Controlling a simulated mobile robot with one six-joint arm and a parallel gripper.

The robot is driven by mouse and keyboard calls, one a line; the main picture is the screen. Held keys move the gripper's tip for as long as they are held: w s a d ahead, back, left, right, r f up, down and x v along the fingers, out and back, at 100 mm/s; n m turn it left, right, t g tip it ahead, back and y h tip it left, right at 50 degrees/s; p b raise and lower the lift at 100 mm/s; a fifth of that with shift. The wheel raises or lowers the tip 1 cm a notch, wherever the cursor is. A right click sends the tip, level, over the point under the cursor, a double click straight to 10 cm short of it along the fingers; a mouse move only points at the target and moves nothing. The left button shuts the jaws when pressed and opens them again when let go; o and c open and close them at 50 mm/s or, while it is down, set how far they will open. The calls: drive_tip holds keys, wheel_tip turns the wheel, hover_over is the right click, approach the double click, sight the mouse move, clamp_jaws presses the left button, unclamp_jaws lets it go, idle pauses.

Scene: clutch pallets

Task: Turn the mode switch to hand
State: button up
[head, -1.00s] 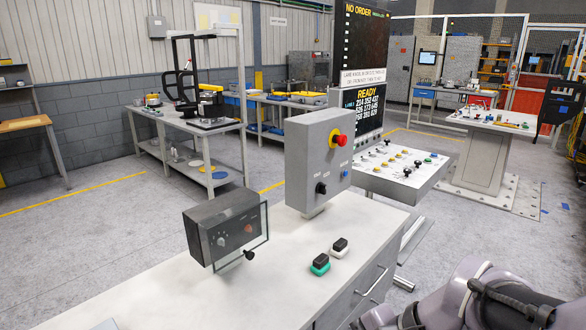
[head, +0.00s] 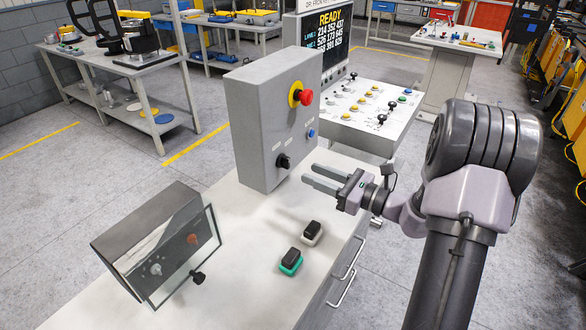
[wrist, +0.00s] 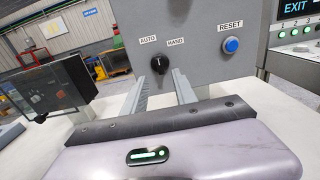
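The mode switch is a black rotary knob (wrist: 159,64) on the front of a grey control box. In the wrist view the label AUTO (wrist: 148,40) is at its upper left and HAND (wrist: 176,42) at its upper right. The knob's pale mark points roughly upward; I cannot tell which label it favours. In the head view the switch (head: 283,161) is low on the box (head: 262,115). My gripper (head: 312,175) is in front of it, slightly lower. In the wrist view its fingers (wrist: 159,80) are spread, empty, and either side of the knob's line, apart from it.
The box also has a blue RESET button (wrist: 231,45) and a red emergency stop (head: 305,97). A dark glass-fronted box (head: 160,245) stands at the left of the white bench (head: 220,290). Two small rocker-like devices, green-based (head: 290,261) and white-based (head: 312,232), lie below my gripper.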

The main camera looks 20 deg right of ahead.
sight(289, 164)
drive_tip(key=b+x, duration=0.1)
drive_tip(key=x, duration=0.5)
drive_tip(key=shift+w+a, duration=0.2)
drive_tip(key=shift+w, duration=0.15)
clamp_jaws()
